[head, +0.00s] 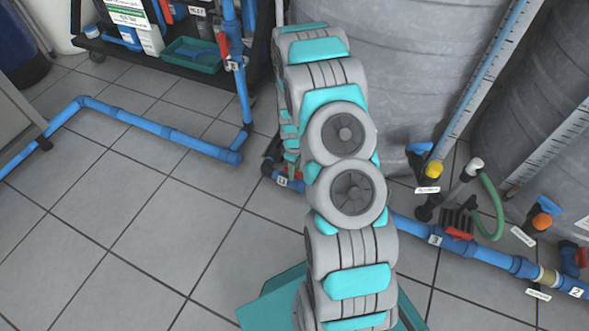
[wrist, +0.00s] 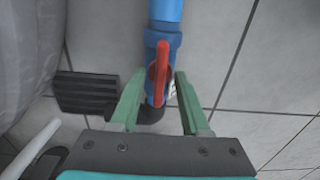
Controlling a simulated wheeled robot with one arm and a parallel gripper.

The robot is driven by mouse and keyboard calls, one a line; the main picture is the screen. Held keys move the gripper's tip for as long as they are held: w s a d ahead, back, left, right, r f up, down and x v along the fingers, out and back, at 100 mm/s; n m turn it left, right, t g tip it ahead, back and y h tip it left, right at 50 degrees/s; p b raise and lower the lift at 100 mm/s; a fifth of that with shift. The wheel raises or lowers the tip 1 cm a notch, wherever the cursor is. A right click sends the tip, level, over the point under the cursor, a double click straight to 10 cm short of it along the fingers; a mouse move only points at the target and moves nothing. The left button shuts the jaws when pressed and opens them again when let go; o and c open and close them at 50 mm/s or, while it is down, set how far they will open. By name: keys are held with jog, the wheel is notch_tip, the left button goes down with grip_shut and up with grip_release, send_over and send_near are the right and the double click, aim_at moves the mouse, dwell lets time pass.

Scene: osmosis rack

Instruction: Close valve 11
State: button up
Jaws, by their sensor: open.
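A valve with a red lever handle (wrist: 161,62) sits on a blue pipe (wrist: 166,10) in the wrist view. The handle lies roughly in line with the pipe. My gripper (wrist: 160,80) is open, with one green finger on each side of the handle and gaps between them. A small white tag beside the valve is partly hidden by the right finger. In the head view a white number tag (head: 282,181) is on the floor pipe just left of my arm; it looks like 11. My arm hides most of that valve and my gripper there.
Big grey tanks stand behind and right of my arm. Red-handled valves tagged 3 (head: 435,239) and 2 (head: 576,292) are on the pipe to the right. A black ridged block (wrist: 87,92) is left of my fingers. Tiled floor at left is clear except for a blue pipe (head: 150,130).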

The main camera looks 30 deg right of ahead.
grip_shut()
jog(key=shift+m, duration=0.3)
dwell(0.5)
jog(key=m, duration=0.3)
jog(key=shift+m, duration=0.4)
jog(key=m+p, duration=0.1)
jog(key=m, duration=0.3)
jog(key=shift+m, duration=0.3)
jog(key=m, duration=0.4)
jog(key=m+p, duration=0.1)
jog(key=m, duration=0.3)
jog(key=shift+m, duration=0.6)
